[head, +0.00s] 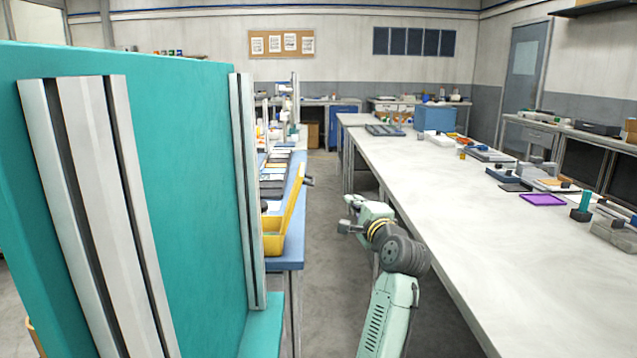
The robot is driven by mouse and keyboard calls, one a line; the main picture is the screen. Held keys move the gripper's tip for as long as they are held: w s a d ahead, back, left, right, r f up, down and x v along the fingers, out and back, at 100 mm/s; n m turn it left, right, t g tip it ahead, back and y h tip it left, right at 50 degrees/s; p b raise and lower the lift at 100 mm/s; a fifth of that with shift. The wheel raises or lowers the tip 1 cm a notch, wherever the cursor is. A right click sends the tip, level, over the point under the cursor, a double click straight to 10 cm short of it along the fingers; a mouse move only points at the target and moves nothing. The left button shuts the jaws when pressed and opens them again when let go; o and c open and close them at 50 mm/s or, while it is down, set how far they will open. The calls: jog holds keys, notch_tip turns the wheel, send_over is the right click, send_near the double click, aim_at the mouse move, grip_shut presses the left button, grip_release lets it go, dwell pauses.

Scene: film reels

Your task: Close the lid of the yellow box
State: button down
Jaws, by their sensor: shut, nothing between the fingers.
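The yellow box (273,243) stands at the near right end of the blue-edged bench on the left. Its lid (293,203) is open, rising steeply and leaning up to the right. The left part of the box is hidden, and its inside barely shows. My arm rises from the bottom into the aisle right of the box. My gripper (344,227) is small at the arm's left end, shut and empty. It is apart from the box and lid, with a gap of floor showing between them in the picture.
The left bench (291,251) holds several items behind the box. A long pale worktable (450,210) runs along the right, with a purple tray (542,200), a blue box (434,117) and tools. The aisle floor (325,265) between them is clear. The near left view is blocked.

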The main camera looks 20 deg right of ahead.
jog(key=w+a+r+p, duration=0.1)
jog(key=w+a+p, duration=0.2)
jog(key=w, duration=0.8)
jog(key=shift+a+p, duration=0.25)
jog(key=shift+p, duration=0.35)
jog(key=shift+r, duration=0.15)
